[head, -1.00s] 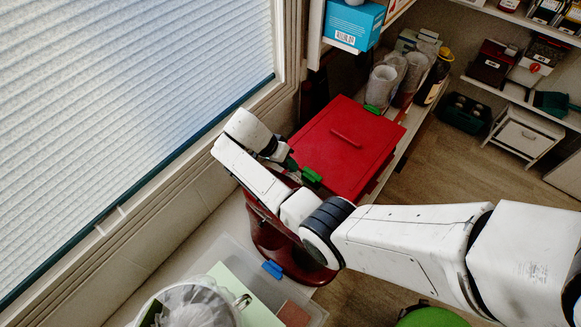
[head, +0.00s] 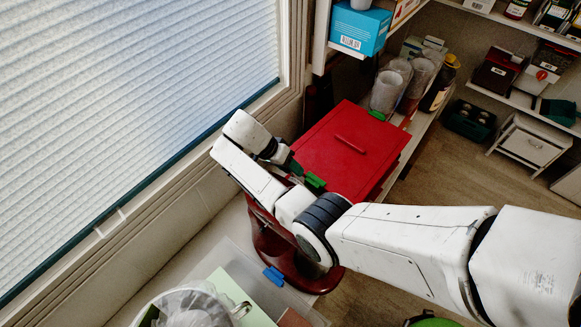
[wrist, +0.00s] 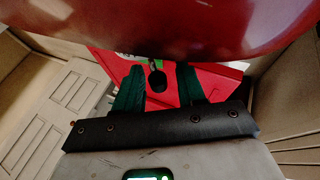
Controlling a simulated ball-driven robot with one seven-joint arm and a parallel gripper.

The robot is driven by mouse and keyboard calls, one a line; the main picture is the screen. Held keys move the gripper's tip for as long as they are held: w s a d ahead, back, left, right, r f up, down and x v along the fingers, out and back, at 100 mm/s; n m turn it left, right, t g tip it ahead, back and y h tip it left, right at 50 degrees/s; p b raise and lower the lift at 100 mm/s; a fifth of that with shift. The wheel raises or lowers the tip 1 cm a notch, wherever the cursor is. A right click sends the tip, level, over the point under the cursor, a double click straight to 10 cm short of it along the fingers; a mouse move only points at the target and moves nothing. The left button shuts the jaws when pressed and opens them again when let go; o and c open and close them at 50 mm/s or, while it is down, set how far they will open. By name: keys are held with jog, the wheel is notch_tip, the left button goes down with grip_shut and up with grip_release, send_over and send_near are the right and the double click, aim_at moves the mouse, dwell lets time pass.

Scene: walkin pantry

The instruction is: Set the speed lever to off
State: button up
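A dark red, glossy appliance, seemingly a mixer (head: 285,262), stands under my arm, which hides much of it. Its rounded body (wrist: 170,28) fills the top of the wrist view. A small black knob, seemingly the speed lever's end (wrist: 156,81), shows below that body. My gripper (wrist: 160,85) has its two dark green fingers apart, one on each side of the knob. I see gaps between knob and fingers, and cannot tell their depth relation. In the head view my gripper (head: 293,167) is beside the appliance, near the red box. The lever's setting cannot be read.
A red lidded box (head: 350,150) stands just beyond the gripper, close to it. Clear cups (head: 385,90) and a dark bottle (head: 438,85) are behind it. A clear bin (head: 240,262) is in front. A window with a blind (head: 130,100) is at left.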

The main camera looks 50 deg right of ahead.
jog(key=p+v, duration=0.1)
jog(key=v, duration=0.9)
jog(key=shift+a+r, duration=0.15)
jog(key=shift+r, duration=0.2)
jog(key=shift+w, duration=0.1)
dwell(0.3)
